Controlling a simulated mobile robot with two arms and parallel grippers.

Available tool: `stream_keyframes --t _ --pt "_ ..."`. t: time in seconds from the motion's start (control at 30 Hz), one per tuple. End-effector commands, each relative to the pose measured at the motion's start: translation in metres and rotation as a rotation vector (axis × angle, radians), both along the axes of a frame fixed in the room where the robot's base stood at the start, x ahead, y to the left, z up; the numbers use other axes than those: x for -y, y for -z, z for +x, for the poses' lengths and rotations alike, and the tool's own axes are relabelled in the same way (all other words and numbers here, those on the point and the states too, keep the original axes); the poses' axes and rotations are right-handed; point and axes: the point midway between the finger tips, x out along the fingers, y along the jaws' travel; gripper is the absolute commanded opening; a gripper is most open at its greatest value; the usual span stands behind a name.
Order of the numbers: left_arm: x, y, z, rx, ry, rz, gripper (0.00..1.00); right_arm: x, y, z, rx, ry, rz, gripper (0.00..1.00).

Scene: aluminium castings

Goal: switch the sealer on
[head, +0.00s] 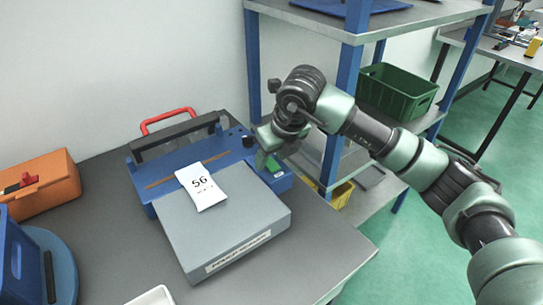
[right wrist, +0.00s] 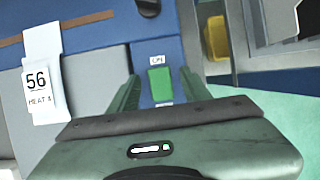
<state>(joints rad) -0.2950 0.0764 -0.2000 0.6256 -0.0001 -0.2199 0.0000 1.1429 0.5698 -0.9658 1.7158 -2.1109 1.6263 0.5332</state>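The sealer (head: 170,165) is a blue machine with a raised dark bar, a red handle (head: 168,119) and a grey platform (head: 228,225) in front. In the right wrist view a green rocker switch (right wrist: 160,84) sits on its blue panel with small white labels at its ends. My right gripper (head: 266,155) is over the sealer's right end. Its fingers (right wrist: 159,78) are apart, one on each side of the switch in the picture, with nothing held. I cannot tell whether they touch the panel. My left gripper is not in view.
A white packet (head: 202,185) marked 56 lies across the sealer. A black knob (right wrist: 148,7) is near the switch. An orange box (head: 40,184) and a blue round stand (head: 60,262) are at left. A blue-posted shelf with a green crate (head: 396,92) stands behind the arm.

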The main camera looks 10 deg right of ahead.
Motion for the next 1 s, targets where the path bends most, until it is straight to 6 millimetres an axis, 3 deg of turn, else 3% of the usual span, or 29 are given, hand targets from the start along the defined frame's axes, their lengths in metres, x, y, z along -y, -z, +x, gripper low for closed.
stream_keyframes --t 0.03,0.13,0.17,0.37,0.7,1.0 --pt "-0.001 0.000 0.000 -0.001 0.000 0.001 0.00 0.000 0.000 0.000 0.000 0.000 0.000 0.32" --pt "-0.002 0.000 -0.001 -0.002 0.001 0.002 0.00 0.000 0.000 0.000 0.000 0.000 0.000 0.05" --pt "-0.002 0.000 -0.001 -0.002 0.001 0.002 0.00 0.000 0.000 0.000 0.000 0.000 0.000 0.00" --pt "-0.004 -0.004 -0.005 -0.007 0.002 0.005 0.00 -0.001 -0.002 0.001 -0.026 0.001 -0.010 0.00" --pt "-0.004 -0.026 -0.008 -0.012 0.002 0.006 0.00 -0.003 -0.003 0.008 -0.256 0.002 -0.105 0.00" --pt "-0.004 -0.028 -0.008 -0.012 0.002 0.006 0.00 -0.003 0.000 0.009 -0.306 0.001 -0.125 0.00"
